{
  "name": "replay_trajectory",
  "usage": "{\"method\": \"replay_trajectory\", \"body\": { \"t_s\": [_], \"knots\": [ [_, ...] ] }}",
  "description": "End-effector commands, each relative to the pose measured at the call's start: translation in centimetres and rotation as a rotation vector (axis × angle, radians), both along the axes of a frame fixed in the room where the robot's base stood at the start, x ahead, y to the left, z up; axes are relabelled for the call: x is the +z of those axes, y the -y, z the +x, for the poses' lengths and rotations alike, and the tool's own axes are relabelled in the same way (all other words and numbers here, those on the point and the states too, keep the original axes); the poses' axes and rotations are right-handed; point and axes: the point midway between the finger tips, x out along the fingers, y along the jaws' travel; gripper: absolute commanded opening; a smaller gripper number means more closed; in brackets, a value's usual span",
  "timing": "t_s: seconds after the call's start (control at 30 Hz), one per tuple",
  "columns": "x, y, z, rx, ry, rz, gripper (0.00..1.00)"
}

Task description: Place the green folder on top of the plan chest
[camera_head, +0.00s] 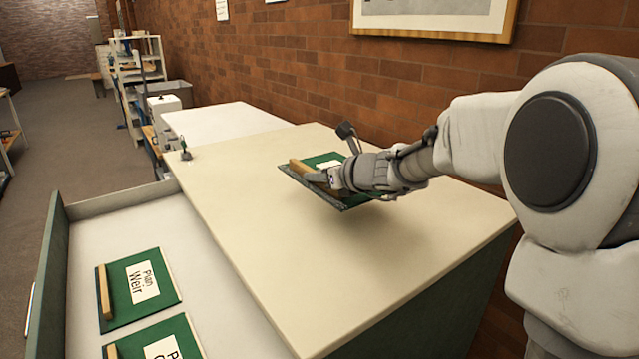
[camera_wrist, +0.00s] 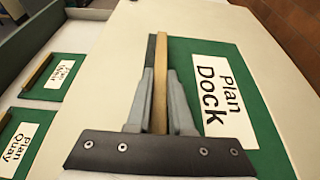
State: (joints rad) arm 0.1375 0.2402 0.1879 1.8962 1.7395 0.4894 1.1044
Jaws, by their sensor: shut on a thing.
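A green folder (camera_head: 326,160) with a white label and a wooden strip is over the cream top of the plan chest (camera_head: 260,220). In the wrist view its label reads "Plan Dock" and the folder (camera_wrist: 250,112) fills the right side. My gripper (camera_head: 325,181) is shut on the folder's wooden strip; the fingers also show in the wrist view (camera_wrist: 160,90) on both sides of the strip. A shadow lies below the folder's near edge; I cannot tell whether it touches the top or is slightly above it.
The chest's drawer (camera_head: 210,300) is open at left, holding a green "Plan Weir" folder (camera_head: 165,287) and another folder (camera_head: 180,330), which reads "Plan Quay" in the wrist view. A brick wall (camera_head: 300,60) runs behind.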

Motion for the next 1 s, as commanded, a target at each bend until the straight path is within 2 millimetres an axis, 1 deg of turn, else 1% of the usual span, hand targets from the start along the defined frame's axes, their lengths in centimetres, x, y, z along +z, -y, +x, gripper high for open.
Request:
{"method": "replay_trajectory", "body": {
  "t_s": [0.07,0.17,0.4,0.6,0.73,0.87,1.0],
  "knots": [
    [-0.5,0.2,0.7,0.0,-0.001,0.001,0.0],
    [-1.6,0.5,2.1,0.0,-0.002,0.0,0.0],
    [-4.3,1.5,6.7,0.0,-0.001,0.0,0.0],
    [-6.2,2.2,9.9,0.001,0.0,0.0,0.0],
    [-6.7,2.4,11.0,0.0,0.001,0.001,0.0],
    [-7.4,2.5,11.3,0.0,0.0,0.0,0.0],
    [-9.3,2.5,11.3,0.001,-0.002,0.001,0.0]
  ]
}}
